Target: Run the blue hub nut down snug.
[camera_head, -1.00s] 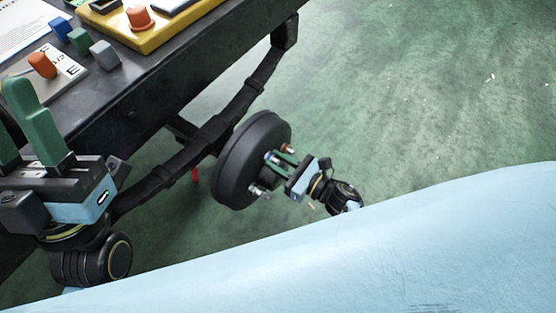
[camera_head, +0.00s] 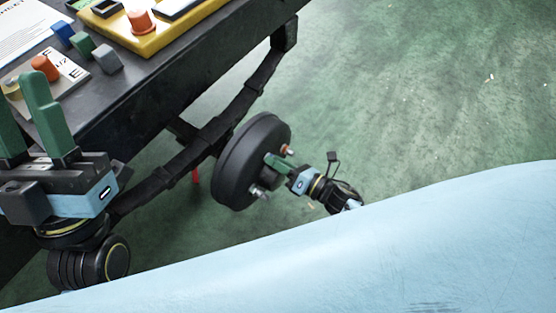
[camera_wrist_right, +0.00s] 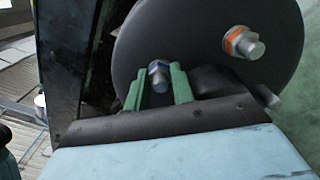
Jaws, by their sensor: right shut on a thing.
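The dark round hub (camera_head: 240,165) sits on its axle below the bench frame; its face also fills much of the right wrist view (camera_wrist_right: 200,30). The blue nut (camera_wrist_right: 158,66) is on a stud of the hub face, between the green fingers of my right gripper (camera_wrist_right: 158,88), which is shut on it. In the head view my right gripper (camera_head: 279,162) reaches the hub face from the right, and its fingers hide the blue nut. My left gripper (camera_head: 28,125) is empty, its two green fingers apart, at the left by the bench.
An orange nut (camera_wrist_right: 235,40) sits on another stud, and a further stud (camera_head: 258,192) sticks out lower down. The black bench (camera_head: 150,80) carries a yellow tray (camera_head: 150,38) and several small coloured blocks.

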